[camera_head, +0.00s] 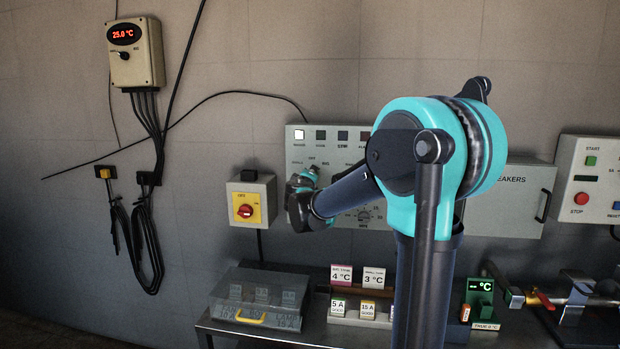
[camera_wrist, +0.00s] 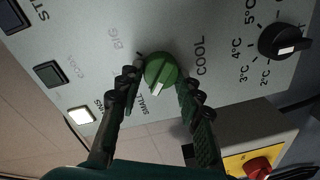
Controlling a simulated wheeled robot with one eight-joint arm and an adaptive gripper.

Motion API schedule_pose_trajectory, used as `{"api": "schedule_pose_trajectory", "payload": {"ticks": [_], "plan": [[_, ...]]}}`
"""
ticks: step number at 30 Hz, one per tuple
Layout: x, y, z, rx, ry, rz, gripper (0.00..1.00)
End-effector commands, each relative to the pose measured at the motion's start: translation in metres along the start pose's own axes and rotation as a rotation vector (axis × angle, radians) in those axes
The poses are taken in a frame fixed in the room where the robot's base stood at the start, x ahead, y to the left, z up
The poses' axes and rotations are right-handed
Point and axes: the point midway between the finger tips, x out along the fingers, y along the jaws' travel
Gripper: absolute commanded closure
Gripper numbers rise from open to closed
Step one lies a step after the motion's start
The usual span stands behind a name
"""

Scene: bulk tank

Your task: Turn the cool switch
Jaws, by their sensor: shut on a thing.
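The green rotary switch (camera_wrist: 161,70) is on a pale grey control panel (camera_wrist: 110,45), with a COOL label to its right and a SMALL label at its lower left in the wrist view. The white mark on its grip bar points down in that view. My gripper (camera_wrist: 160,84) has one finger on each side of this switch and is shut on it. In the head view my gripper (camera_head: 302,190) is at the lower left of the panel (camera_head: 325,150), and my arm hides the switch and part of the panel.
A black temperature dial (camera_wrist: 284,42) sits beside the switch. A display reading 25.0 °C (camera_head: 136,50) hangs upper left. A clear-lidded case (camera_head: 260,298) stands on the bench below.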

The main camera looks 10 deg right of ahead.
Motion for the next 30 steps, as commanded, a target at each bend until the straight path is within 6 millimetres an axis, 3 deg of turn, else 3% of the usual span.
{"api": "schedule_pose_trajectory", "payload": {"ticks": [9,10,15,25,30], "plan": [[0.000,0.000,0.000,-0.002,0.001,0.000,0.93],[0.000,0.000,0.000,-0.002,0.001,0.000,0.63],[0.000,0.000,0.000,-0.002,0.001,0.000,0.43],[-0.002,0.000,0.000,-0.001,0.000,0.000,0.43],[-0.021,0.000,0.000,-0.001,0.001,-0.001,0.43]]}}
